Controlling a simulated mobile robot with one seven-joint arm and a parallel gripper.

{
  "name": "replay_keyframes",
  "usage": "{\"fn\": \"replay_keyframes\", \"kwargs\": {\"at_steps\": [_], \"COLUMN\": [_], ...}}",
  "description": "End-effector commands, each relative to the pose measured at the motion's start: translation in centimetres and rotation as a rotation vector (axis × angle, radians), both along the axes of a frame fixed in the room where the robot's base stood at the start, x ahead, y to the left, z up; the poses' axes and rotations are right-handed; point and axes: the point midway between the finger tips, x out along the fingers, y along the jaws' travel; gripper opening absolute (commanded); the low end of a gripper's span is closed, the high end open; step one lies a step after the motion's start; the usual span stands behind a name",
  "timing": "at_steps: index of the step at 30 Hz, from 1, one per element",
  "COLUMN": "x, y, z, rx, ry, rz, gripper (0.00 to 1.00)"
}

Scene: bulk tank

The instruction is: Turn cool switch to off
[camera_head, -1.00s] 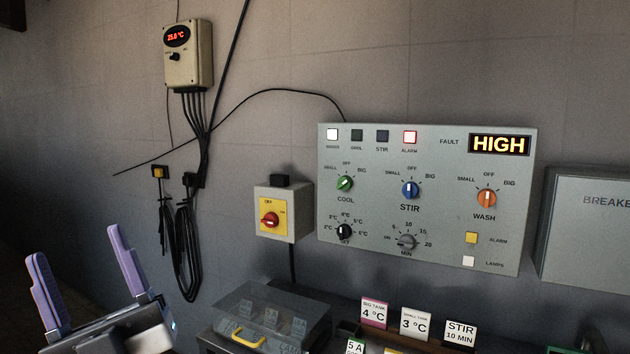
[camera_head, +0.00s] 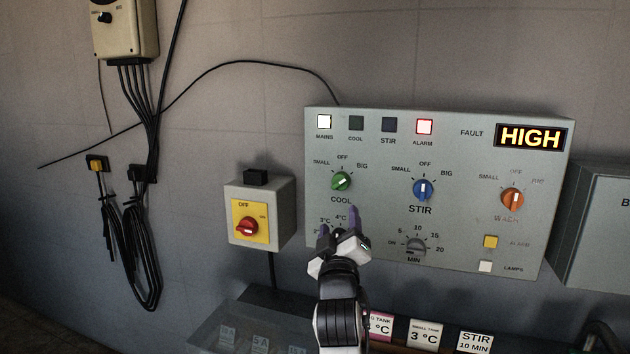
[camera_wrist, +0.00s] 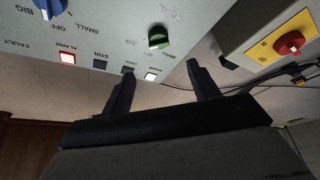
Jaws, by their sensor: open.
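The cool switch is a green knob (camera_head: 341,181) at the upper left of the grey control panel (camera_head: 460,262), under the marks SMALL, OFF and BIG. Its pale pointer line seems to lean up and right, toward BIG. My gripper (camera_head: 340,222) is open and empty, with its purple fingers just below the COOL label, in front of the temperature dial. In the wrist view the green knob (camera_wrist: 158,38) shows upside down, ahead of and between the two dark fingertips (camera_wrist: 160,70), apart from them. The dial behind my gripper is mostly hidden.
A box with a red rotary switch (camera_head: 247,226) is left of the panel. The blue STIR knob (camera_head: 423,189) and orange WASH knob (camera_head: 512,198) are to the right. A clear cover (camera_head: 215,325) and label cards (camera_head: 425,332) are below. HIGH shows on the display (camera_head: 531,136).

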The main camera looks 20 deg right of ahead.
Motion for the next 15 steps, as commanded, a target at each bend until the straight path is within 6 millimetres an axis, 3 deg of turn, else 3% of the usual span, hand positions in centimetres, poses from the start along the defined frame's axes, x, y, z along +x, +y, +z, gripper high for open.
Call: {"fn": "replay_keyframes", "kwargs": {"at_steps": [5, 15], "x": [1.7, 8.1], "y": [-0.7, -2.8], "z": [0.8, 3.0], "rx": [0.000, 0.000], "ry": [0.004, 0.002], "rz": [-0.002, -0.001], "gripper": [0.60, 0.60]}}
